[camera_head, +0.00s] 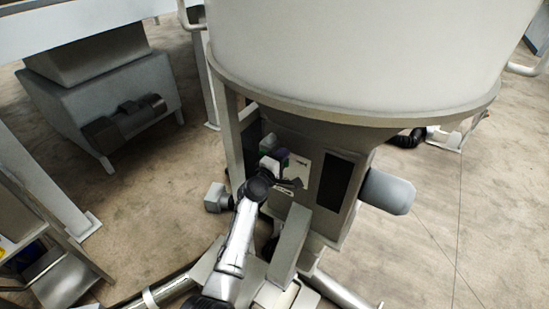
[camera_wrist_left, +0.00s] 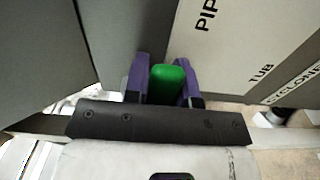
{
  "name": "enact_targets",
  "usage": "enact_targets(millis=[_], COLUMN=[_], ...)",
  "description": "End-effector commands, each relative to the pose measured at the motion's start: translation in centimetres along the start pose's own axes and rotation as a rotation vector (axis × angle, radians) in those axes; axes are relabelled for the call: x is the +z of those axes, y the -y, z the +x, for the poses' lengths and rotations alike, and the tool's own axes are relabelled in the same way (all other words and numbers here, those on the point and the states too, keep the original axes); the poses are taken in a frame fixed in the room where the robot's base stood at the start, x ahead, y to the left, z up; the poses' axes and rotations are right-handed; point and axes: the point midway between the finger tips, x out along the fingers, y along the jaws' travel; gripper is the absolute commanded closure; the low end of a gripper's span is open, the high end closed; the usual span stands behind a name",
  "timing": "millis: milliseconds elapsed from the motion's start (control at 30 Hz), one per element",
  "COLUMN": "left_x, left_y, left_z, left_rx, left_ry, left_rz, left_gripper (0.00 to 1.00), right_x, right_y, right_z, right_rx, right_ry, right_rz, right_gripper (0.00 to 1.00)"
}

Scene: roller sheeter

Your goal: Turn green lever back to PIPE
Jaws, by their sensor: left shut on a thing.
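The green lever (camera_wrist_left: 168,84) is between the two purple fingers of my left gripper (camera_wrist_left: 166,88) in the left wrist view, and the gripper is shut on it. The white label panel (camera_wrist_left: 232,50) just right of the lever reads "PIP", cut off, then "TUB" and "CYCLONE". In the head view my left gripper (camera_head: 277,162) is at the machine housing below the big round vessel, beside the white panel (camera_head: 298,171). A little green shows there at the fingers. The lever's base and pivot are hidden. My right gripper is in neither view.
The big white vessel (camera_head: 360,50) overhangs the work spot. A grey cylinder (camera_head: 388,192) sticks out to the right of the housing. A grey machine (camera_head: 105,100) stands at the left. Open floor (camera_head: 480,200) lies at the right.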

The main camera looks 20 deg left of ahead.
Motion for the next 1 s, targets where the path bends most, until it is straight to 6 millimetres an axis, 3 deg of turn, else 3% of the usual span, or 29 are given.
enact_targets(millis=[600, 633, 867, 1000], left_x=[0.48, 0.48, 0.48, 0.47], left_y=[-0.35, -0.36, -0.29, -0.24], left_z=[0.27, 0.27, 0.26, 0.25], left_rx=[0.003, 0.003, 0.001, 0.001], left_ry=[0.007, 0.007, 0.007, 0.007], left_rz=[-0.04, -0.04, -0.036, -0.035], left_gripper=[1.0, 0.73, 0.51, 0.5], right_x=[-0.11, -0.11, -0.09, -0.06], right_y=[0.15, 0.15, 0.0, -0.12], right_z=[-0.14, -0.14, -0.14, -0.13], right_rx=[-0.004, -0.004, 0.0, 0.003], right_ry=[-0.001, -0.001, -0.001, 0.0], right_rz=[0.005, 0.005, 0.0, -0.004], right_gripper=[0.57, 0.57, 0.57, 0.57])
